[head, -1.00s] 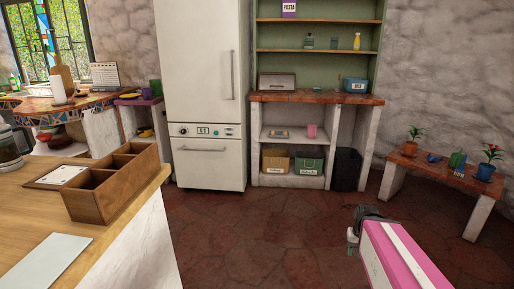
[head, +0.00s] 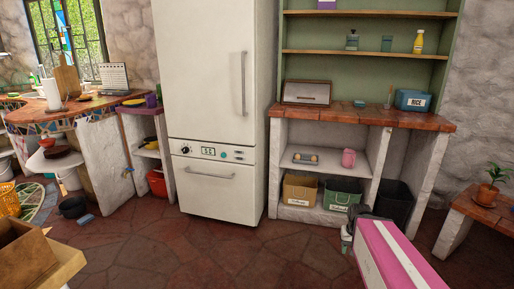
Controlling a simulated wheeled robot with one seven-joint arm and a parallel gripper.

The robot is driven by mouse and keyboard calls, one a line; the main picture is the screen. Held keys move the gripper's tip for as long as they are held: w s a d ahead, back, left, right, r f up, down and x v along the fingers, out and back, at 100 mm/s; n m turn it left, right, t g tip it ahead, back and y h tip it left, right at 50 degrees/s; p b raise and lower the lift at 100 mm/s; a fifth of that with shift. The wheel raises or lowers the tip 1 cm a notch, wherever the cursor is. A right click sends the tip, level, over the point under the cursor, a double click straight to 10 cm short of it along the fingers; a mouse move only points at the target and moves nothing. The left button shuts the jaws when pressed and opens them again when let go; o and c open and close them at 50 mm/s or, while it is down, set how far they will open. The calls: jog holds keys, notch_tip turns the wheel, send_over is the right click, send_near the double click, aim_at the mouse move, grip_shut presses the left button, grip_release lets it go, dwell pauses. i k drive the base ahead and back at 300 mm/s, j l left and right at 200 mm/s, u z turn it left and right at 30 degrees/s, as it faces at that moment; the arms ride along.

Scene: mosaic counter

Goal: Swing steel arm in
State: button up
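My gripper (head: 347,240) is at the lower right, at the end of my pink and white arm link. It is small and partly hidden by the arm, so its fingers do not show clearly. It is over the floor in front of the shelf unit and touches nothing that I can see. I cannot make out a steel arm for certain. A small dark fitting (head: 128,171) juts from the side of the white wall by the mosaic counter (head: 45,118), too small to identify.
A white fridge (head: 210,110) stands centre. Right of it is a shelf unit (head: 370,113) with bins below. A plant bench (head: 490,213) is far right. A wooden box (head: 25,258) on a table is lower left. Buckets and a basket (head: 8,200) stand left. The middle floor (head: 200,255) is clear.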

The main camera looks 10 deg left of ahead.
aim_at(70, 97)
jog(key=i+j+u, duration=0.1)
jog(key=i+u, duration=0.75)
jog(key=i+l+u, duration=0.25)
jog(key=u, duration=0.2)
jog(key=i+j+u, duration=0.15)
jog(key=i+u, duration=0.95)
jog(key=i+j, duration=0.1)
jog(key=i, duration=0.65)
